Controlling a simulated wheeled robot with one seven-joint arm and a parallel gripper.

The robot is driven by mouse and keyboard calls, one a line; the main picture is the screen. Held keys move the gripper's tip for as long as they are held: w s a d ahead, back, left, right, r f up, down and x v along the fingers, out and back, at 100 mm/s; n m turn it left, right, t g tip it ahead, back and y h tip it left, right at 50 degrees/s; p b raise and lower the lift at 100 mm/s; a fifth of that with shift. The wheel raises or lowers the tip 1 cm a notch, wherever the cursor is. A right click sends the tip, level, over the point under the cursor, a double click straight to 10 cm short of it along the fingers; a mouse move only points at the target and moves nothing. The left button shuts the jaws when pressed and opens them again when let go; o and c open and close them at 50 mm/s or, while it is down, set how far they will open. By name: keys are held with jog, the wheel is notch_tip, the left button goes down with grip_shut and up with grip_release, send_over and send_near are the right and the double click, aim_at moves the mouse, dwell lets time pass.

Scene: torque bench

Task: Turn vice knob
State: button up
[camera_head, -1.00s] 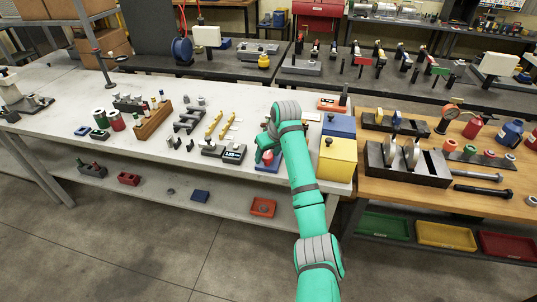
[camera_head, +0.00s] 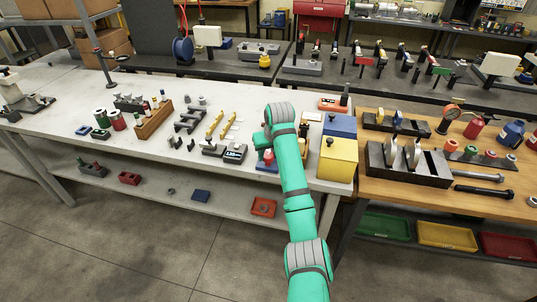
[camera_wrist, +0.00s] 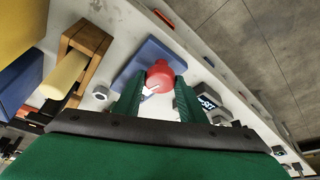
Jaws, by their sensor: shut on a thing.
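A red knob (camera_wrist: 160,72) sits above a blue base (camera_wrist: 138,58) in the wrist view. My gripper (camera_wrist: 158,88) has its two green fingers on either side of the knob and is shut on it. A pale mark shows on the knob's near side. In the head view, the red knob (camera_head: 268,156) and a bit of the blue base (camera_head: 262,167) show at the left of my wrist, on the front part of the white bench (camera_head: 85,75). My arm hides much of the knob and the base there.
A small device with a lit display (camera_head: 234,152) stands left of the base. Yellow (camera_head: 338,160) and blue (camera_head: 339,125) boxes stand close on the right. A wooden block with a pale cylinder (camera_wrist: 65,73) is near the gripper.

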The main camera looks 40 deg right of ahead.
jog(key=m, duration=0.1)
jog(key=m+h, duration=0.1)
jog(key=shift+w+a+m, duration=0.2)
jog(key=shift+a+m, duration=0.05)
jog(key=shift+m, duration=0.15)
jog(key=m+g+h, duration=0.1)
jog(key=m, duration=0.2)
jog(key=shift+s+g, duration=0.1)
jog(key=shift+g, duration=0.2)
jog(key=shift+m+g+h, duration=0.3)
jog(key=shift+m+g, duration=0.1)
jog(key=shift+m, duration=1.2)
jog(key=o, duration=1)
